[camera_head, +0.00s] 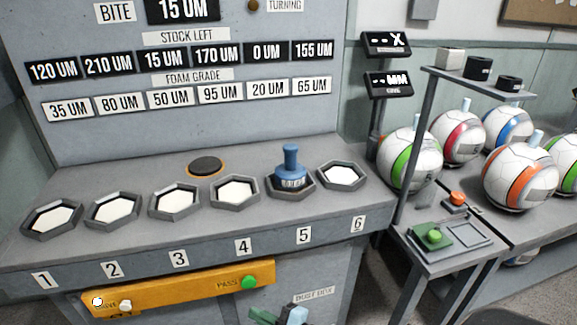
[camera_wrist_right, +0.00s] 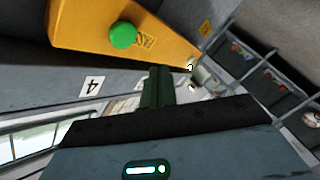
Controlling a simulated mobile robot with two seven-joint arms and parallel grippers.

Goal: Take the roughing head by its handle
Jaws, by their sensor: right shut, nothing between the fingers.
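A blue head with an upright knob-like handle (camera_head: 291,163) sits in hexagonal holder 5 (camera_head: 272,193) on the grey machine's ledge. It is the only handled head I see on the ledge; the small print on its base is too small to read. My right gripper (camera_head: 284,316) shows at the bottom edge of the head view, below and in front of the ledge, apart from the blue head. Its green fingers, also in the right wrist view (camera_wrist_right: 158,88), are shut and empty. The blue head cannot be made out in the wrist view. My left gripper is not in view.
An orange bar (camera_head: 185,285) with a green PASS button (camera_head: 250,282) juts from the machine front. Holder 6 (camera_head: 342,176) and holder 4 (camera_head: 235,191) flank the blue head. A dark round pad (camera_head: 206,166) lies behind. Balls (camera_head: 520,178) and a side stand (camera_head: 440,240) are at right.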

